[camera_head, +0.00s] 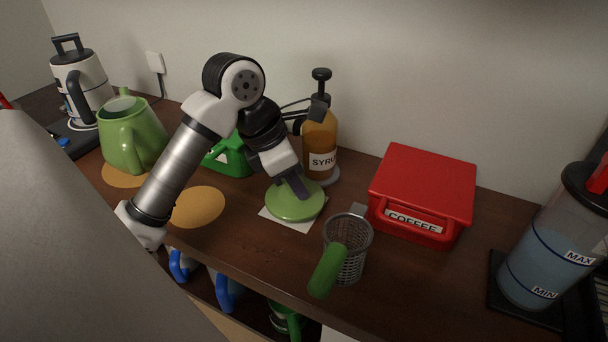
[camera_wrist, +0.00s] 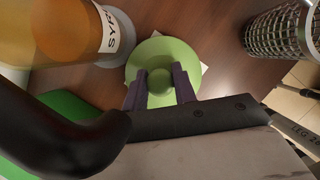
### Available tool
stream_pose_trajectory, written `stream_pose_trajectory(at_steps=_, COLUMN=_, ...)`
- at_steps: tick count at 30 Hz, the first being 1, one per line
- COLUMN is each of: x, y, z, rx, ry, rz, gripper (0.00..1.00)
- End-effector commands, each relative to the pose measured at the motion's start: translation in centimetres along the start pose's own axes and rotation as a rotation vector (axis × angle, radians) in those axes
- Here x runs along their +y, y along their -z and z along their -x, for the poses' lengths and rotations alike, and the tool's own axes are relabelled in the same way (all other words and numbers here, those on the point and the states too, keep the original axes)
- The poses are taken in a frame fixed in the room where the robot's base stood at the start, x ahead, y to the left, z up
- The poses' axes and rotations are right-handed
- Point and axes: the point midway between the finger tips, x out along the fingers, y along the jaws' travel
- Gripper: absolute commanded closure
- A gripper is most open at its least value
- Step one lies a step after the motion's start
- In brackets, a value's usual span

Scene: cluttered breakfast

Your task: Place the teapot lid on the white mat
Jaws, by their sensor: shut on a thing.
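The teapot lid (camera_head: 295,208) is a light green disc with a round knob. It lies roughly level over the white mat (camera_head: 301,227), whose edges and corners show around it. I cannot tell whether the lid touches the mat. My gripper (camera_head: 291,187) points down at the lid from above. In the wrist view my gripper (camera_wrist: 160,84) has its two dark fingers closed on either side of the lid's knob, and the lid (camera_wrist: 158,50) covers most of the mat (camera_wrist: 205,68). The green teapot (camera_head: 135,140) stands at the left with its top open.
A syrup pump bottle (camera_head: 319,145) stands close behind the lid. A metal mesh strainer with a green handle (camera_head: 347,250) is in front to the right, and a red coffee box (camera_head: 425,190) is further right. A green object (camera_head: 231,158) and orange round mat (camera_head: 198,207) lie left.

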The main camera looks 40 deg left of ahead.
Motion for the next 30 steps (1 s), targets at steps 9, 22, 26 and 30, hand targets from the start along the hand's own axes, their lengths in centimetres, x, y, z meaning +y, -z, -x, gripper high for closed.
stream_pose_trajectory(at_steps=9, x=0.0, y=0.1, z=-0.2, rx=0.0, ry=0.0, rz=-0.001, gripper=0.64)
stream_pose_trajectory(at_steps=22, x=0.0, y=-0.1, z=0.0, rx=0.0, ry=0.0, rz=-0.001, gripper=0.51)
stream_pose_trajectory(at_steps=26, x=0.1, y=-0.1, z=1.2, rx=0.001, ry=-0.003, rz=0.001, gripper=0.51)
stream_pose_trajectory(at_steps=30, x=0.1, y=-0.1, z=4.2, rx=0.001, ry=-0.003, rz=0.001, gripper=0.51)
